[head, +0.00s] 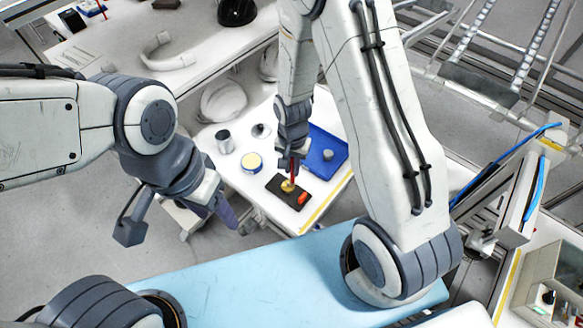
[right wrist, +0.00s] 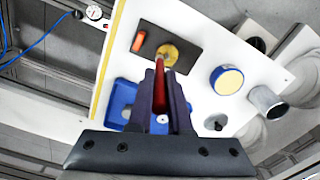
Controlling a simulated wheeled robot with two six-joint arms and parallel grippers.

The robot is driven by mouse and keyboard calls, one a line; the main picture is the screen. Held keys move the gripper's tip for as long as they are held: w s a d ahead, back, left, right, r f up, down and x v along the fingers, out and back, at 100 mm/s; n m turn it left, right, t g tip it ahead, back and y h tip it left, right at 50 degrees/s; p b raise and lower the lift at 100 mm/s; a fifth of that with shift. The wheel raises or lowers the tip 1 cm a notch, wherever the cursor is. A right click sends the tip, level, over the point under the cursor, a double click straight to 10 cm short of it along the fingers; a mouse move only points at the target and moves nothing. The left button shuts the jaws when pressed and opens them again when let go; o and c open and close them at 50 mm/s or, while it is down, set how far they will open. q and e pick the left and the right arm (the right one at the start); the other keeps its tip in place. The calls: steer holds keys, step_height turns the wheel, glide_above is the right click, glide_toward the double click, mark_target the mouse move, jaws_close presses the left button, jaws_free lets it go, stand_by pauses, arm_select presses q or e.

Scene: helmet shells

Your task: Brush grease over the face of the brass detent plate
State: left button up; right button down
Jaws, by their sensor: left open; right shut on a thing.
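The brass detent plate (head: 287,186) lies on a dark board (head: 277,188) on the white table. It also shows in the right wrist view (right wrist: 175,50), partly covered by the brush. My right gripper (head: 293,156) is shut on a red-handled brush (head: 292,170), pointing down over the brass plate. In the right wrist view the handle (right wrist: 165,62) runs from between the fingers towards the plate; I cannot tell whether its tip touches. An open round tin with yellow contents (head: 252,162) stands left of the board. My left gripper (head: 179,229) is open and empty, off the table's left side.
An orange piece (head: 303,198) lies on the board beside the plate. A blue tray (head: 333,166) with a small grey part lies behind right. A metal cup (head: 225,142) and a small grey item (head: 261,131) stand behind the tin. A light blue surface (head: 250,262) is in front.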

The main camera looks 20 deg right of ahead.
steer(key=shift+w, duration=0.15)
steer(key=shift+w+r, duration=0.1)
steer(key=shift+w, duration=0.1)
steer(key=shift+w+a, duration=0.1)
steer(key=shift+w, duration=0.25)
steer(key=shift+w+a, duration=0.2)
steer(key=shift+a, duration=0.1)
steer(key=shift+a, duration=0.15)
steer(key=shift+a, duration=0.25)
